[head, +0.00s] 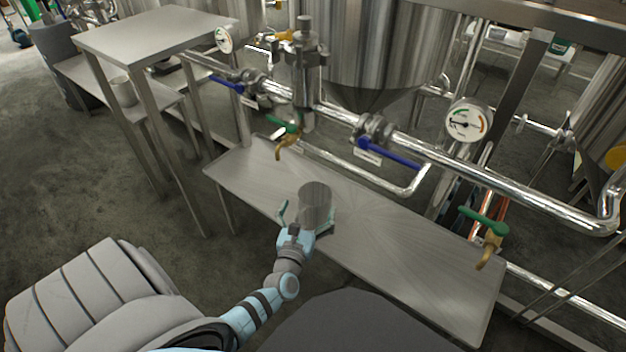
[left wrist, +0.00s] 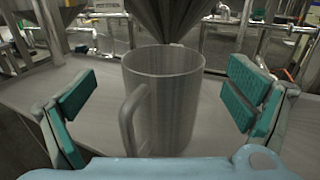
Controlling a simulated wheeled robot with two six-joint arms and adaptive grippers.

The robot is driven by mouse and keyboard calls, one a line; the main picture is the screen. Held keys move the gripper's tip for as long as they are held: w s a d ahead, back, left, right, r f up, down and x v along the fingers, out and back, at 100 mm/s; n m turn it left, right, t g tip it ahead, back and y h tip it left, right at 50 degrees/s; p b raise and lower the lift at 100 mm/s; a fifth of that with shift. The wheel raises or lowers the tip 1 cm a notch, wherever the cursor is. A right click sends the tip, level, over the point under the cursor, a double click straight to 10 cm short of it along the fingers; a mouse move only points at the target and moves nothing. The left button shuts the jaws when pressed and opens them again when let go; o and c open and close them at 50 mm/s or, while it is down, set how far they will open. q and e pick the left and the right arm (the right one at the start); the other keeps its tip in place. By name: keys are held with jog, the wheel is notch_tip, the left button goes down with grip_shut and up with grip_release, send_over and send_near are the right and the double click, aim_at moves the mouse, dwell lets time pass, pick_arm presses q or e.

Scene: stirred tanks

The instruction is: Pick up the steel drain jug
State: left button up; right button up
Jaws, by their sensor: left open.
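The steel drain jug (head: 315,203) stands upright on the low steel bench (head: 400,250), in front of the pipework. In the left wrist view the jug (left wrist: 172,100) is in the middle, with its handle at the left, towards the camera. My left gripper (head: 306,222) is open at the jug's near side. In the left wrist view its green finger pads (left wrist: 160,102) are on either side of the jug, with a gap at each side. My right gripper is not in view.
Pipes with blue-handled valves (head: 388,153), green-handled brass taps (head: 487,225) and a pressure gauge (head: 468,121) run behind and above the bench. A taller steel table (head: 155,30) stands at the left, with another metal vessel (head: 123,92) on its lower shelf. The bench right of the jug is clear.

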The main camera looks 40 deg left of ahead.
aim_at(319, 184)
pick_arm(q)
jog(key=b+x, duration=0.1)
jog(key=x, duration=0.4)
jog(key=shift+d+f, duration=0.15)
jog(key=shift+d, duration=0.1)
jog(key=c, duration=1.7)
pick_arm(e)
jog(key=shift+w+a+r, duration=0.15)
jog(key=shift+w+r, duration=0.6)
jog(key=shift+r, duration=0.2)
